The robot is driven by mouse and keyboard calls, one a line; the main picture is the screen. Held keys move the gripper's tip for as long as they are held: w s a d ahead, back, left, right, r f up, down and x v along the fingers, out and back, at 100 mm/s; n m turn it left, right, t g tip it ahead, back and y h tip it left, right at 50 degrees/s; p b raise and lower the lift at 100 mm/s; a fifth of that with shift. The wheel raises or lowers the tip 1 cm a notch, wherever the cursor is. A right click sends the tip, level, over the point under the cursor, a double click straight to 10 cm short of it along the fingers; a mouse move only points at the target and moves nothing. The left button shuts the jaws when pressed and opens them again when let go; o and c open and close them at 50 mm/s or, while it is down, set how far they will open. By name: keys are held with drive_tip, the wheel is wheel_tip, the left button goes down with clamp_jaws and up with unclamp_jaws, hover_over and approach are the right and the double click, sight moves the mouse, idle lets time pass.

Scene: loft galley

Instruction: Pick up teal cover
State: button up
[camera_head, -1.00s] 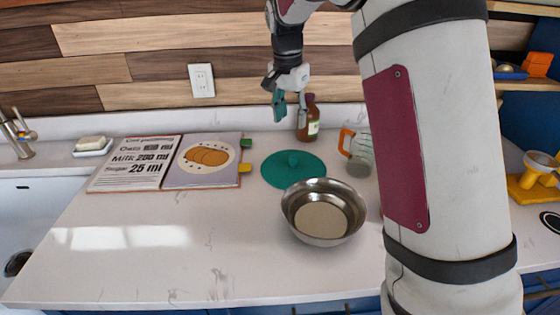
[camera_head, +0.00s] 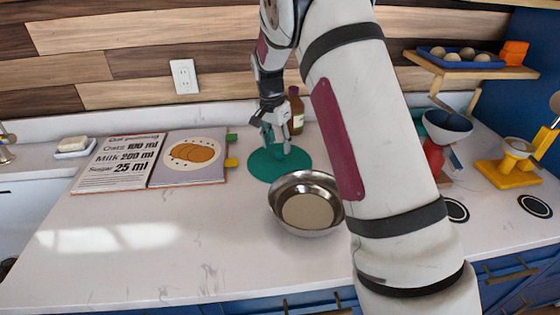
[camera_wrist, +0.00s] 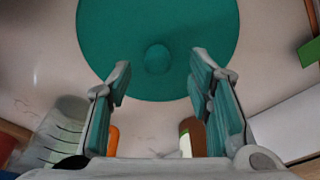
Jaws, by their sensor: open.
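The teal cover (camera_head: 264,166) is a flat round lid lying on the white counter behind the metal bowl. In the wrist view the teal cover (camera_wrist: 190,30) shows with its small round knob (camera_wrist: 157,60) near the middle. My gripper (camera_head: 277,146) is over the cover with its fingers pointing down. In the wrist view my gripper (camera_wrist: 158,85) is open, with one finger to each side of the knob's line and nothing between them. I cannot tell whether the fingertips touch the cover. In the head view the fingers partly hide the knob.
A metal bowl (camera_head: 277,207) with pale contents stands just in front of the cover. A brown bottle (camera_head: 296,112) stands behind it. An open recipe book (camera_head: 190,158) lies to the left. A yellow stand (camera_head: 510,174) is at the right. The front left counter is clear.

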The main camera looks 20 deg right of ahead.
sight(279, 150)
drive_tip(key=shift+d+f+p, duration=0.15)
drive_tip(key=shift+d+f, duration=0.05)
drive_tip(key=shift+f, duration=0.8)
drive_tip(key=shift+d+f+p, duration=0.15)
drive_tip(key=shift+f, duration=0.8)
clamp_jaws()
wheel_tip(279, 150, up, 10)
drive_tip(key=shift+b, duration=0.65)
